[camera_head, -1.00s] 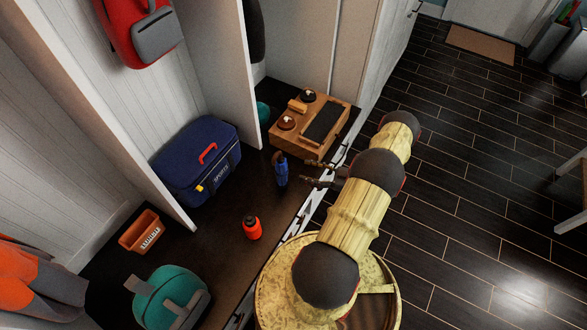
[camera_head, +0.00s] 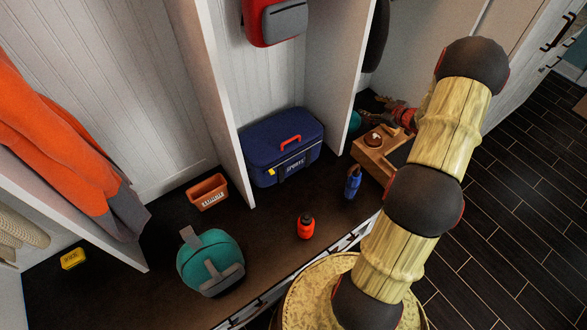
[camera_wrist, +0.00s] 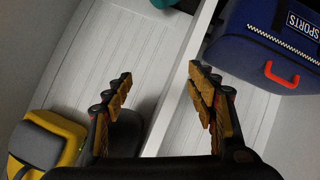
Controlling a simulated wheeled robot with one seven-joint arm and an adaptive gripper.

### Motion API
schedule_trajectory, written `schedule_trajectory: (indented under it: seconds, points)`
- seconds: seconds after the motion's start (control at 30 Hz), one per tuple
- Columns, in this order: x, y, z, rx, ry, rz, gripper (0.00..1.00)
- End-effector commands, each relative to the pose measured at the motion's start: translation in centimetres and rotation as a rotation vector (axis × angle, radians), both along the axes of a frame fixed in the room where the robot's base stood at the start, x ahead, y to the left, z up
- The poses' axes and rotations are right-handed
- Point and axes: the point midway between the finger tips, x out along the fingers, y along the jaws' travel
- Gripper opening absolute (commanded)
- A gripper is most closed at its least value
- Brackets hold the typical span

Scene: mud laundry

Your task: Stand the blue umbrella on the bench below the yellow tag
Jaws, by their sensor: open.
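A small blue upright object with a dark top (camera_head: 353,183) stands on the bench (camera_head: 265,222) near its front edge. It is the only umbrella-like thing I see, but it is too small to tell for sure from a bottle. My gripper (camera_head: 380,101) is beyond it, at the back of the bench right of a white divider, partly hidden by my arm. In the wrist view my gripper (camera_wrist: 160,76) is open, with nothing between its fingers. I cannot clearly make out a yellow tag on the wall; a yellow lettered block (camera_head: 73,258) lies at the far left.
A blue sports bag (camera_head: 283,150), orange tray (camera_head: 207,192), red bottle (camera_head: 306,227) and teal bag (camera_head: 210,265) are on the bench. A wooden box (camera_head: 375,159) stands beside the blue object. White dividers (camera_head: 352,75) separate compartments. A yellow-grey bag (camera_wrist: 48,145) shows in the wrist view.

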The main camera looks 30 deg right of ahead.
Motion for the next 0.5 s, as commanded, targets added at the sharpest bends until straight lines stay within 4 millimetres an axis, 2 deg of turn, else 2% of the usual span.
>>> schedule_trajectory:
  seconds: [0.03, 0.2, 0.37, 0.5]
  points:
    - [1.5, 0.9, 2.8, -0.030, 0.011, -0.020, 0.57]
    - [4.0, 3.8, 10.2, -0.093, 0.056, -0.120, 0.57]
    - [4.7, 7.7, 16.2, -0.114, 0.085, -0.205, 0.57]
    - [4.1, 11.8, 20.6, -0.110, 0.105, -0.268, 0.57]
